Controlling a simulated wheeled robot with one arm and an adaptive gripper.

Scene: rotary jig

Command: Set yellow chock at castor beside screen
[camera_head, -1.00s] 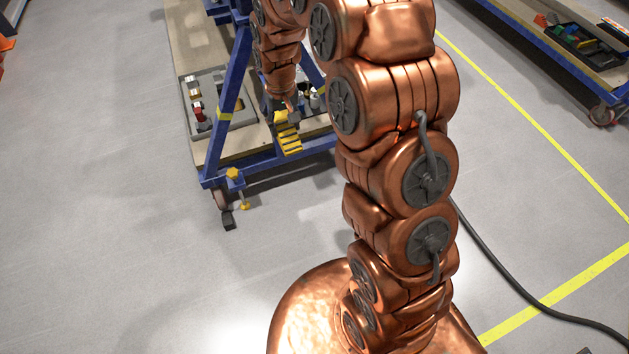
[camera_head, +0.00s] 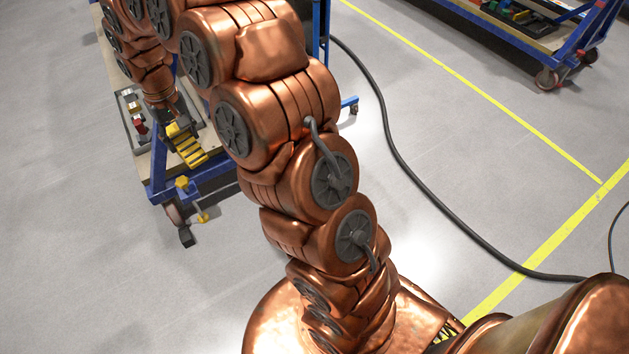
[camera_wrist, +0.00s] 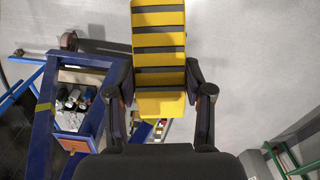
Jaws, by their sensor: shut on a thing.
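The yellow chock (camera_head: 187,145), a stepped block with dark stripes, is in my gripper (camera_head: 172,118) in the head view. In the wrist view the chock (camera_wrist: 158,60) stands out beyond the fingers, and my gripper (camera_wrist: 160,88) is shut on its near end. The chock is held in the air over the near end of a blue-framed trolley. A castor (camera_head: 173,213) is under the trolley's near corner, below the chock in the head view. A small dark block (camera_head: 186,237) lies on the floor at that castor. I cannot make out a screen.
The blue trolley (camera_head: 158,190) carries a grey tray (camera_head: 131,118) with small items. A black cable (camera_head: 430,190) crosses the floor. Another blue-framed cart (camera_head: 575,50) is at upper right. The left floor is clear.

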